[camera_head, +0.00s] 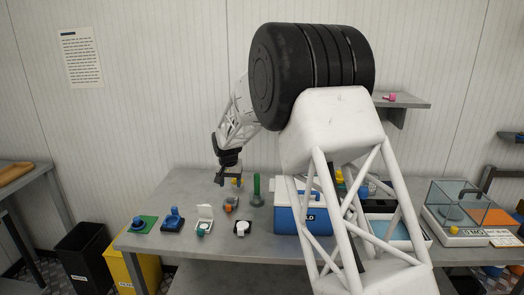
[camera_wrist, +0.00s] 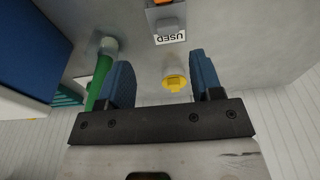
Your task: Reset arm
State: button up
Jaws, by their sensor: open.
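My gripper (camera_head: 228,182) hangs above the back left part of the grey table (camera_head: 165,245), pointing down. In the wrist view its two blue-padded fingers (camera_wrist: 161,72) stand apart. A small yellow knob-like thing (camera_wrist: 174,81) shows in the gap between them, with no finger seen touching it. A yellow thing also shows close to the gripper in the head view (camera_head: 236,183). My large arm links hide part of the table right of centre.
A green upright tube (camera_head: 257,188) and a blue cooler (camera_head: 288,220) stand right of the gripper. A grey holder labelled USED (camera_wrist: 164,20) is close by. Small containers, including a white open box (camera_head: 205,212), line the front left. A glass-walled balance (camera_head: 455,236) stands right.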

jog(key=s+d+r, duration=0.9)
jog(key=s+d, duration=0.3)
jog(key=s+d+r, duration=0.9)
jog(key=s+d, duration=0.4)
jog(key=s+d+f, duration=0.1)
jog(key=s+d, duration=0.3)
jog(key=s, duration=0.7)
jog(key=s+d+f, duration=0.1)
jog(key=s+d, duration=0.3)
jog(key=s, duration=0.7)
jog(key=s+d+f+t, duration=0.1)
jog(key=s+d, duration=0.4)
jog(key=s, duration=0.6)
jog(key=shift+s+f, duration=0.25)
jog(key=shift+f, duration=0.1)
